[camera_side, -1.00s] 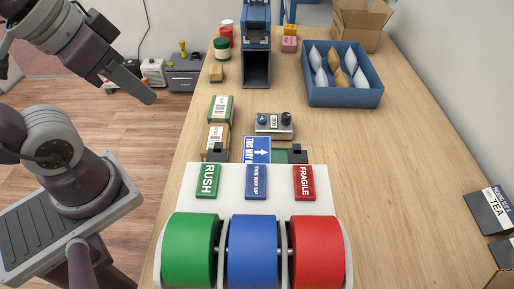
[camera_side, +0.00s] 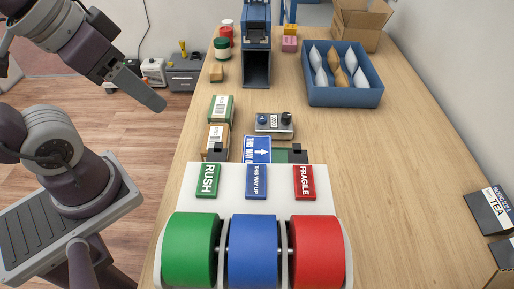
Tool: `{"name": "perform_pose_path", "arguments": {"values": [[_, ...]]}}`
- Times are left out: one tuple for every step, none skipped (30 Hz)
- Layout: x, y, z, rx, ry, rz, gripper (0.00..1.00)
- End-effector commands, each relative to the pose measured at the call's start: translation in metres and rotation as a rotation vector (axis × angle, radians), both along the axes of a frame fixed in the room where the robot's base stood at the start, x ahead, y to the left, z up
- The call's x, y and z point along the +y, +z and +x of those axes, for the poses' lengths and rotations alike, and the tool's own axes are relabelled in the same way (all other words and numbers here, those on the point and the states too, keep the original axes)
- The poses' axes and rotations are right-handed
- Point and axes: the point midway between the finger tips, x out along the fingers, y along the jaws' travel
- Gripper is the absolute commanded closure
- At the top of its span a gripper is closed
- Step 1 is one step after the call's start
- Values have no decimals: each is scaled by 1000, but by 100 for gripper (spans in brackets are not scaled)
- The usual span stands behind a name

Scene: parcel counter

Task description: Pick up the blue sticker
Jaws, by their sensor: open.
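A blue sticker (camera_side: 257,149) with a white arrow and "THIS WAY UP" lettering stands out behind the white dispenser (camera_side: 329,199), above its middle lane. A blue "THIS WAY UP" label plate (camera_side: 256,182) lies on the dispenser top, between a green "RUSH" plate (camera_side: 208,181) and a red "FRAGILE" plate (camera_side: 304,182). A blue roll (camera_side: 252,250) sits in front, between a green and a red roll. My gripper (camera_side: 158,104) is open and empty at the upper left, off the counter's left edge and well apart from the sticker. Only one finger shows clearly.
Two small boxes with barcode labels (camera_side: 221,109) stand left of the sticker. A grey device with knobs (camera_side: 274,125) stands just behind it. A blue tray (camera_side: 344,98) of pouches is at the back right. The counter's right side (camera_side: 400,190) is mostly clear.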

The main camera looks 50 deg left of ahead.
Motion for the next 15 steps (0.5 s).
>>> {"name": "perform_pose_path", "arguments": {"values": [[-4, 6, 5, 20, 17, -21, 46], [-8, 13, 11, 42, 40, -43, 46], [-16, 24, 21, 85, 89, -82, 46], [-25, 33, 31, 125, 137, -113, 46], [-35, 41, 41, 170, 191, -141, 46], [-51, 50, 53, 229, 270, -172, 46], [-64, 55, 62, 272, 329, -188, 46], [-77, 59, 70, 309, 389, -197, 46], [-94, 62, 79, 353, 468, -204, 46], [-106, 64, 84, 382, 522, -205, 46], [-118, 64, 89, 405, 572, -202, 46], [-130, 64, 93, 428, 631, -198, 46], [-138, 64, 95, 441, 667, -193, 46], [-145, 63, 97, 451, 697, -190, 46], [-151, 63, 98, 458, 726, -186, 46]]}}
